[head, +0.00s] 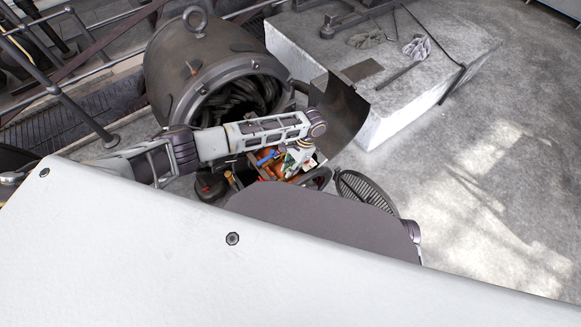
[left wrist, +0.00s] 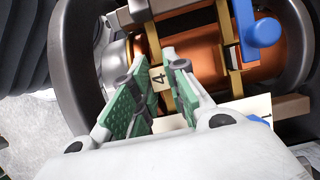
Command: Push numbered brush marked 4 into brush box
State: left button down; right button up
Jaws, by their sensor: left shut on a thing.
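The brush's cream tag marked 4 (left wrist: 158,79) shows between the fingertips of my left gripper (left wrist: 150,74) in the left wrist view. The green-padded fingers are shut on the brush; its body is mostly hidden behind the tag and fingers. Brass-coloured bars (left wrist: 182,92) stand right beside the fingers, over a copper-coloured drum (left wrist: 192,50). I cannot make out the brush box's opening or how deep the brush sits. In the head view my left gripper (head: 297,162) reaches down at the open dynamo, small and partly hidden by my arm. My right gripper is not in view.
A blue-handled part (left wrist: 262,33) and another tag marked 1 (left wrist: 268,115) are close on the right in the left wrist view. A dark round frame surrounds the drum. The large dynamo housing (head: 190,65) and a concrete block (head: 390,120) stand behind; floor at right is clear.

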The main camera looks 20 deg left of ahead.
pick_arm(q)
jog(key=shift+f, duration=0.2)
jog(key=c, duration=1.3)
grip_release()
jog(key=shift+r, duration=0.1)
jog(key=shift+v, duration=5.9)
